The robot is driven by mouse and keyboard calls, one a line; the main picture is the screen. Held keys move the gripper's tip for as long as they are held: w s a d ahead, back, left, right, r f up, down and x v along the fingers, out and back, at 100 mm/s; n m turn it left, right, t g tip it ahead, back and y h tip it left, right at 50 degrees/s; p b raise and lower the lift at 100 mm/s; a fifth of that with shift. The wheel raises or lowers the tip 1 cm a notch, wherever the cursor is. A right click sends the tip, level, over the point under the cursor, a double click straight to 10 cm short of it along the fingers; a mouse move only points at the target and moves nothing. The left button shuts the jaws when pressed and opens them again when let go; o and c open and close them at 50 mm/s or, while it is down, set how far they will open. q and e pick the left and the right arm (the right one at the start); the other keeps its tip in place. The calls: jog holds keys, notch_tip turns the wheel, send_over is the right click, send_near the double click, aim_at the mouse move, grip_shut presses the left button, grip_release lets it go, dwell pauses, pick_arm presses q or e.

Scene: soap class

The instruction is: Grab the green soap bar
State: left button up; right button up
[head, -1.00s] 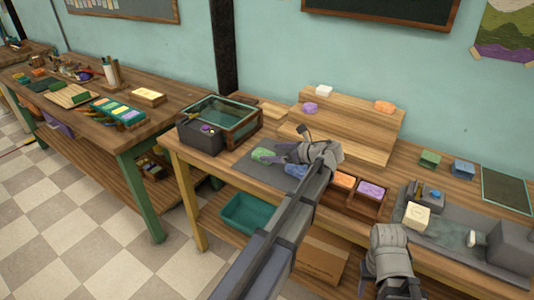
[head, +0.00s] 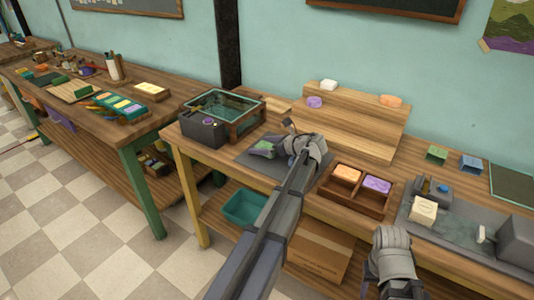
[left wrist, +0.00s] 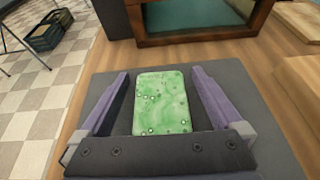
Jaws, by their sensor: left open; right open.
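The green soap bar (left wrist: 160,103) lies flat on a dark grey mat (left wrist: 250,115). In the left wrist view it sits between the two spread fingers of my left gripper (left wrist: 160,100), with a gap on each side. In the head view the green soap bar (head: 263,148) is partly covered by my left gripper (head: 280,140), which is low over the mat. My left gripper is open and empty. My right gripper (head: 390,245) is in front of the table at the lower right, open, its fingertips hard to make out.
A glass-sided wooden box (head: 232,106) with a dark grey unit stands behind the mat at left. A stepped wooden stand (head: 350,130) holds several soaps. A wooden tray (head: 350,198) with orange and purple soaps is right of the mat. A small green block (head: 436,153) is further right.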

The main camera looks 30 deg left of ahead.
aim_at(262, 144)
pick_arm(q)
jog(key=shift+a, duration=0.2)
jog(key=shift+c, duration=0.2)
jog(key=c, duration=1.4)
jog(key=shift+c, duration=0.2)
notch_tip(262, 144, up, 10)
jog(key=p, duration=1)
jog(key=shift+r, duration=0.15)
